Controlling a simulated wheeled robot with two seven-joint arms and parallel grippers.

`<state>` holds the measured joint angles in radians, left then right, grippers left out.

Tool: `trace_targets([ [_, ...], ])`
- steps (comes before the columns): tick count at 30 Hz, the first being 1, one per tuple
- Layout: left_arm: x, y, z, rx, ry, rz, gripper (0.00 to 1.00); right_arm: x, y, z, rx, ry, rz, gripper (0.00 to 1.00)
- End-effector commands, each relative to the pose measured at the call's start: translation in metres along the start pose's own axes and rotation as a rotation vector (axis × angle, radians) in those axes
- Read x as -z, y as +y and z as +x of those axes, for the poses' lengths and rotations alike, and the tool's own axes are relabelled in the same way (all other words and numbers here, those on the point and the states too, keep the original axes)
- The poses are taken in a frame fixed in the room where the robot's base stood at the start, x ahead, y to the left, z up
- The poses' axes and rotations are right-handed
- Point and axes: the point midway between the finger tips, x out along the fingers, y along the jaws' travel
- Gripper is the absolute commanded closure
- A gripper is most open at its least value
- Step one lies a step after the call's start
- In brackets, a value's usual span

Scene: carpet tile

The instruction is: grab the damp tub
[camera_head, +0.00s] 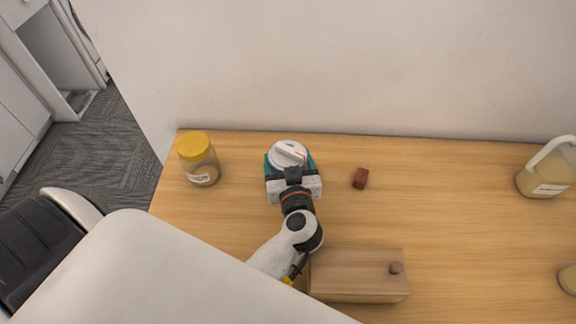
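The tub that seems to be the damp tub has a round white lid (284,151) and a teal body, and stands on the wooden table near its back edge, left of the middle. My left gripper (291,165) is right over its near side. The gripper's white and black body hides the near part of the tub. I cannot tell whether the fingers are apart or closed on it. My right gripper is not in view.
A wooden box with a knob (350,272) is at the front. A handled jug (548,172) stands far right.

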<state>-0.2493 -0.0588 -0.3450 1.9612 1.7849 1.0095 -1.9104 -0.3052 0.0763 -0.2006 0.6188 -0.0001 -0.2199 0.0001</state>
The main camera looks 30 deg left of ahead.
Motion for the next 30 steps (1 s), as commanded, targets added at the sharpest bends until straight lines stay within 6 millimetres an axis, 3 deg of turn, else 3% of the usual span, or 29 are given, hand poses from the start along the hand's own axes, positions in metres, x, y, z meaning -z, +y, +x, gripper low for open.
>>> trace_targets([
  [1, 0.001, 0.000, 0.000, 0.000, 0.001, 0.000, 0.33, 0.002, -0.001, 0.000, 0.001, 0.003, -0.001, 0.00],
  [4, 0.001, 0.000, 0.000, -0.001, 0.002, 0.000, 0.49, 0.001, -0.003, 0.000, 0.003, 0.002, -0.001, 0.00],
  [13, -0.006, 0.000, -0.001, -0.001, 0.001, -0.001, 0.49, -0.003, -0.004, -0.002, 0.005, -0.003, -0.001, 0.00],
  [24, -0.076, 0.000, -0.015, -0.001, -0.001, -0.004, 0.49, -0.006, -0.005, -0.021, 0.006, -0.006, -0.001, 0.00],
  [30, -0.096, 0.003, -0.021, 0.033, -0.004, 0.007, 0.49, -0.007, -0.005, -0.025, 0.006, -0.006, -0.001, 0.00],
])
